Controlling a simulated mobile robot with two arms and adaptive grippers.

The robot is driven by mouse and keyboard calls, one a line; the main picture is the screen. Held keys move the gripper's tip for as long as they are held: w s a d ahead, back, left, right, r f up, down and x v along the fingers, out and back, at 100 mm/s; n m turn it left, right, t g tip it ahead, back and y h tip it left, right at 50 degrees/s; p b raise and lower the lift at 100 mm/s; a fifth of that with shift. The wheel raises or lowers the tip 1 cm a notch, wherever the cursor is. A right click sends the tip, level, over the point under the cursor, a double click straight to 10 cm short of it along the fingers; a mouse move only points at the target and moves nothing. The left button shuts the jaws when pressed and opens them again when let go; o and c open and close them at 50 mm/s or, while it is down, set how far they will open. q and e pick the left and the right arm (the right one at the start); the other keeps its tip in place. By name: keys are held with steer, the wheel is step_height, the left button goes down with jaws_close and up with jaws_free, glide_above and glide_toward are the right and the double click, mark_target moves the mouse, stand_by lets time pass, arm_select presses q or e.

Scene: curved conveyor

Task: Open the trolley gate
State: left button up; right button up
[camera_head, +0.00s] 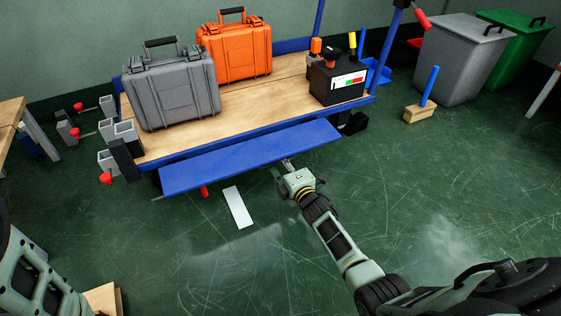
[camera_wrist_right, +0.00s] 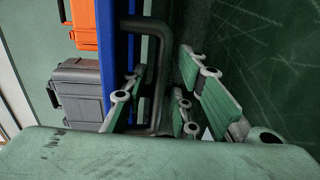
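The trolley (camera_head: 180,140) has a wooden deck and blue frame. Its gate is the long blue panel (camera_head: 245,157) along the near side, slanting outward from the deck edge. In the right wrist view the panel shows as a blue strip (camera_wrist_right: 126,70) with a dark bent handle (camera_wrist_right: 153,35) beside it. My right gripper (camera_head: 287,164) is at the panel's lower edge, right of its middle. Its fingers (camera_wrist_right: 155,103) are apart, with the handle between them; I cannot tell whether they touch it. Of my left arm only part shows at the lower left; its gripper is out of view.
A grey case (camera_head: 170,90), an orange case (camera_head: 237,52) and a black box (camera_head: 336,80) stand on the deck. A white strip (camera_head: 238,207) lies on the floor. Grey (camera_head: 462,60) and green (camera_head: 518,45) bins stand at right.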

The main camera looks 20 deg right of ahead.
steer(key=shift+w+r, duration=0.25)
steer(key=shift+r, duration=0.65)
step_height(320, 180, up, 9)
steer(key=shift+s+f, duration=0.1)
steer(key=shift+s, duration=0.1)
steer(key=shift+s+f, duration=0.5)
steer(key=shift+s, duration=0.25)
steer(key=shift+s+f, duration=0.5)
steer(key=shift+s, duration=0.25)
glide_toward(285, 149)
steer(key=shift+w+a+f, duration=0.2)
steer(key=shift+w+a, duration=0.65)
steer(key=shift+w, duration=0.25)
